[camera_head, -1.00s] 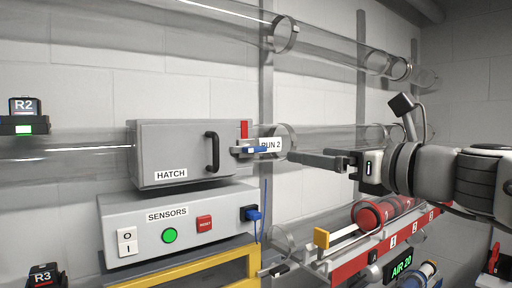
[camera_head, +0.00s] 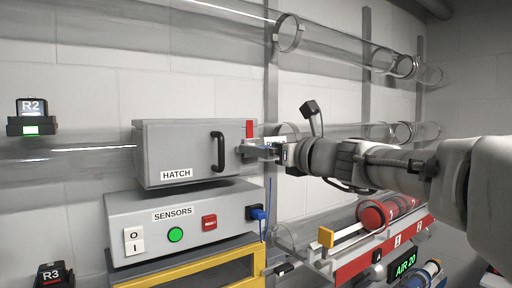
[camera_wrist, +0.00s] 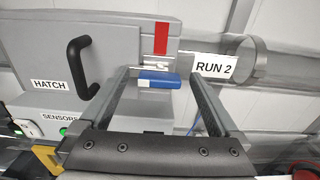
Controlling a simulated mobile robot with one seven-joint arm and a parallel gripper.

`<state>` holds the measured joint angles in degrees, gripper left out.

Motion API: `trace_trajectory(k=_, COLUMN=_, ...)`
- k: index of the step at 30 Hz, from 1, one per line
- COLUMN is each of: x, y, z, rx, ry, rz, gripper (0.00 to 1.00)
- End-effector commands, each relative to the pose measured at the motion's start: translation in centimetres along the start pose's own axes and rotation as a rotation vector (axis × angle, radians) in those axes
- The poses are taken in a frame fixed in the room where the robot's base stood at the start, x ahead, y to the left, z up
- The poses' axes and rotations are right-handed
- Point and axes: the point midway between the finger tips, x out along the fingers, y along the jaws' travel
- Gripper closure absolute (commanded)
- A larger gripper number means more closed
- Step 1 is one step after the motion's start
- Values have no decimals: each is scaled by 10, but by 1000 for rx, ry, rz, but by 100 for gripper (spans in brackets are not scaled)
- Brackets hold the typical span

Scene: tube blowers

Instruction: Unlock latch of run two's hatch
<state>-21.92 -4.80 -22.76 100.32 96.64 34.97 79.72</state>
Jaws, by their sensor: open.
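The grey hatch box (camera_head: 180,152) labelled HATCH stands left of centre with a black handle (camera_head: 217,152). It also shows in the wrist view (camera_wrist: 75,45). Its latch has a blue lever (camera_wrist: 160,79) on a metal mount, below a red strip (camera_wrist: 161,38), at the hatch's right edge. My gripper (camera_head: 262,150) is open at the latch in the head view. In the wrist view its two fingers (camera_wrist: 158,92) stand either side of the blue lever, with gaps on both sides. In the head view my gripper mostly hides the lever. The RUN 2 label (camera_wrist: 213,67) is right of the latch.
The sensors box (camera_head: 185,220) with buttons and a blue plug (camera_head: 257,213) sits below the hatch. Clear tubes (camera_head: 345,50) run along the wall. A red rack (camera_head: 375,258) with a red carrier (camera_head: 375,215) is at lower right, under my arm.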

Motion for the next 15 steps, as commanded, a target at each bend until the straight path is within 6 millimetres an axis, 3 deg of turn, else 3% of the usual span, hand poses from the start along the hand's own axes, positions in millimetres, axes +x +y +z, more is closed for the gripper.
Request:
trace_trajectory(k=10, x=4, y=0, z=0, rx=-1, ry=0, rz=0, gripper=3)
trace_trajectory(k=15, x=3, y=0, z=0, rx=-1, ry=0, rz=0, gripper=33)
